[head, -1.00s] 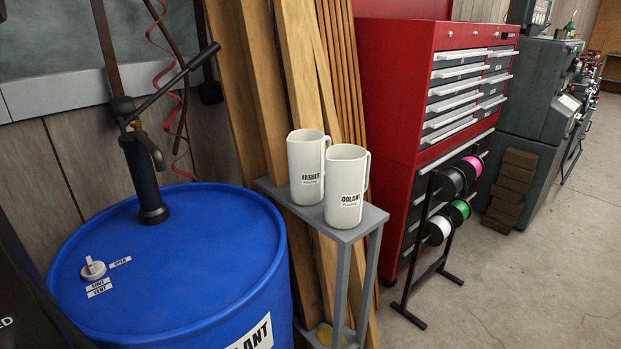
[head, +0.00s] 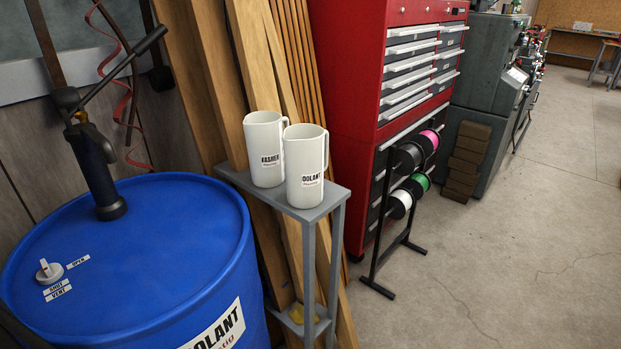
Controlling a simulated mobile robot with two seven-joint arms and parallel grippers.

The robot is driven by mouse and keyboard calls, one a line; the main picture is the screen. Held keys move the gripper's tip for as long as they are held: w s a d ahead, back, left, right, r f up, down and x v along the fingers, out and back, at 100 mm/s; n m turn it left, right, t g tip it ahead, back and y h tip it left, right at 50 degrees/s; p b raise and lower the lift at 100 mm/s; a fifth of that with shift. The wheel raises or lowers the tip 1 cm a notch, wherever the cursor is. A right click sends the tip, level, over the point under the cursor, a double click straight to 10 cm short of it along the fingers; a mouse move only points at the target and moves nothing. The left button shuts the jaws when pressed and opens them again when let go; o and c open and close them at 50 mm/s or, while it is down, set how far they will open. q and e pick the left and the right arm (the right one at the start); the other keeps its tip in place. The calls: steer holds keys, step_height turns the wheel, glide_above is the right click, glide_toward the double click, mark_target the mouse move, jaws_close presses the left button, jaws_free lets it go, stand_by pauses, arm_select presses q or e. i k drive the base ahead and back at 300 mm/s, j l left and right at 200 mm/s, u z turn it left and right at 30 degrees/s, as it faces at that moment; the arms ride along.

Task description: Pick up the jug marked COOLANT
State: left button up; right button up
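The white jug marked COOLANT (head: 305,165) stands upright on the top of a narrow grey stand (head: 325,197), at its front end. Its label is partly turned away, and its handle is on the right side. A second white jug (head: 264,150), with a label that reads like WASHER, stands just behind and to the left on the same stand. The two jugs overlap in the picture, so I cannot tell whether they touch. Neither of my grippers shows in the head view.
A blue drum (head: 150,235) with a hand pump (head: 97,165) stands left of the stand. Wooden planks (head: 205,75) lean behind it. A red tool cabinet (head: 345,70) and a spool rack (head: 378,245) stand to the right. The concrete floor (head: 520,250) at the right is open.

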mark_target(305, 146)
steer(key=k, duration=0.35)
steer(key=k+u, duration=0.15)
steer(key=u, duration=0.25)
steer(key=k+u, duration=0.15)
steer(key=u, duration=1.55)
steer(key=l+u, duration=0.15)
steer(key=u, duration=0.3)
steer(key=l+u, duration=0.1)
steer(key=u, duration=0.35)
steer(key=k+l, duration=0.15)
steer(key=l, duration=0.2)
steer(key=k+l, duration=0.2)
steer(key=l, duration=0.2)
steer(key=k+l, duration=0.15)
steer(key=l, duration=0.2)
steer(key=k+l, duration=0.2)
steer(key=l, duration=0.15)
steer(key=k+l, duration=0.15)
steer(key=l, duration=0.2)
steer(key=k+l, duration=0.2)
steer(key=l, duration=0.2)
